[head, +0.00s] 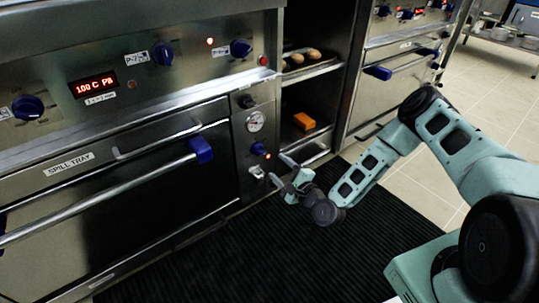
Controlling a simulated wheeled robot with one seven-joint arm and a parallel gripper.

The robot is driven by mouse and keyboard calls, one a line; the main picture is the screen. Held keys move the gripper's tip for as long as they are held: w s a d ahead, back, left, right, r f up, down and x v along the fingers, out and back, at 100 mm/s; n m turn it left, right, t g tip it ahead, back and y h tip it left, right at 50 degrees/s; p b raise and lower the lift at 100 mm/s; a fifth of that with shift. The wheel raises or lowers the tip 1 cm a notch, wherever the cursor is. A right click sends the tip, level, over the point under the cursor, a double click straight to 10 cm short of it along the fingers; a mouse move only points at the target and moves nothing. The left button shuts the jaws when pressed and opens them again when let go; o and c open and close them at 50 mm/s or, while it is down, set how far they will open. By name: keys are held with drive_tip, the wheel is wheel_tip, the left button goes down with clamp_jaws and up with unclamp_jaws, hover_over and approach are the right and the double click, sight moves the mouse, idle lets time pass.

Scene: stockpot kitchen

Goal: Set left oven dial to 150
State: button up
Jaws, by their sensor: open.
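The left oven's front (120,180) fills the left of the head view. Its upper panel has a blue dial (28,108) at far left, a second blue dial (163,53) and a third (241,48) further right. A red display (96,84) seems to read 100 C. A small blue knob (258,148) sits below a round gauge (255,121) on the narrow side panel. I cannot tell which is the named dial, nor read its markings. My gripper (279,168) is open and empty, low in front of the side panel, near the small blue knob; contact cannot be told.
The oven door has a long bar handle (100,199) with a blue end (201,149). An open shelf bay holds bread rolls (300,57) and an orange block (304,121). Another oven (400,62) stands right. A black ribbed mat (260,255) covers the clear floor.

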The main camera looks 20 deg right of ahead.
drive_tip(key=p+v, duration=0.1)
drive_tip(key=v, duration=0.7)
drive_tip(key=shift+p, duration=0.4)
drive_tip(key=s+a+r+n+g, duration=0.2)
drive_tip(key=a+r+n+g, duration=0.95)
drive_tip(key=n, duration=0.75)
drive_tip(key=s+r+n+g+h, duration=0.3)
drive_tip(key=s+r+n, duration=0.2)
drive_tip(key=s+r, duration=0.55)
drive_tip(key=s+r+n+g+h, duration=0.3)
drive_tip(key=s+r, duration=0.4)
drive_tip(key=s, duration=0.6)
wheel_tip(320, 180, up, 38)
drive_tip(key=n+y+p, duration=0.1)
drive_tip(key=p, duration=3.7)
drive_tip(key=shift+s+a+p, duration=0.3)
drive_tip(key=shift+s, duration=0.1)
